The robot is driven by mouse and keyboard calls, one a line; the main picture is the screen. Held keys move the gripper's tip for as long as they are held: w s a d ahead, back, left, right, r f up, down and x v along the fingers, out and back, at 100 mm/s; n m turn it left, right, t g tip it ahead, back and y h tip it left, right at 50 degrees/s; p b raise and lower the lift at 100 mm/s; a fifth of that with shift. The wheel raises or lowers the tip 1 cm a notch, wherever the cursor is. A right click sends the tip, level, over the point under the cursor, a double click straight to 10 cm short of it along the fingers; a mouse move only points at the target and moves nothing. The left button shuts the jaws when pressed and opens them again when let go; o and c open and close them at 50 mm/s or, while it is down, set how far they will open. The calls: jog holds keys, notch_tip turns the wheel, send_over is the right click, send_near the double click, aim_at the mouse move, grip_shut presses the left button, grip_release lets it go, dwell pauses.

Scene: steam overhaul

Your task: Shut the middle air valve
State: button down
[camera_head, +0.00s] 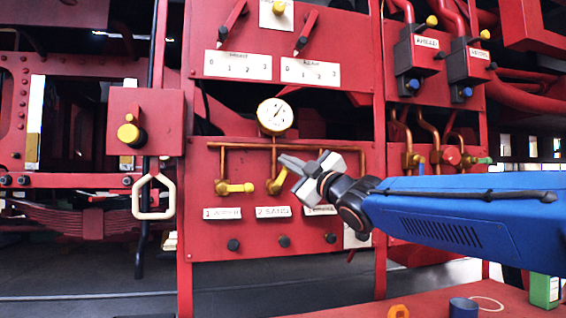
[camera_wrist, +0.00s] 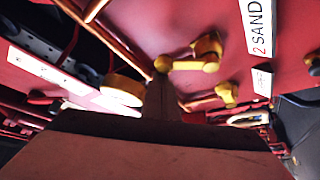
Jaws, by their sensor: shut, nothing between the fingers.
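The middle air valve (camera_head: 274,186) is a yellow valve above the label "2 SAND" (camera_head: 273,212). Its lever slants up to the right, off the line of its pipe. In the wrist view the middle valve (camera_wrist: 205,48) has its lever reaching left, its knobbed end just at the fingertips. My gripper (camera_head: 284,161) is shut and empty, coming in from the right with its tips close above the lever end. The shut fingers also show in the wrist view (camera_wrist: 162,88). I cannot tell whether they touch the lever. The right valve is hidden behind my gripper.
The left valve (camera_head: 235,187) has its lever pointing right, level. A round gauge (camera_head: 274,115) and copper pipes (camera_head: 232,146) lie above the valves. Black knobs (camera_head: 284,241) sit below the labels. A red bench (camera_head: 430,304) with small parts stands at the lower right.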

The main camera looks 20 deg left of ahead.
jog(key=w+d+f+m+t+h, duration=0.1)
jog(key=d+f+m+t+h, duration=0.1)
jog(key=m, duration=0.6)
jog(key=w+d+f+m+t+h, duration=0.1)
jog(key=f+m+t+h, duration=0.2)
jog(key=m+t, duration=0.3)
jog(key=shift+w+d+f+m+t+h, duration=0.2)
jog(key=shift+d+f+m+t+h, duration=0.15)
jog(key=shift+m+h, duration=0.8)
jog(key=shift+f+m+y, duration=0.15)
jog(key=shift+m+y, duration=0.1)
jog(key=shift+m, duration=0.1)
jog(key=shift+d, duration=0.1)
notch_tip(320, 180, up, 4)
jog(key=d, duration=0.1)
jog(key=v, duration=1)
jog(key=shift+s, duration=0.3)
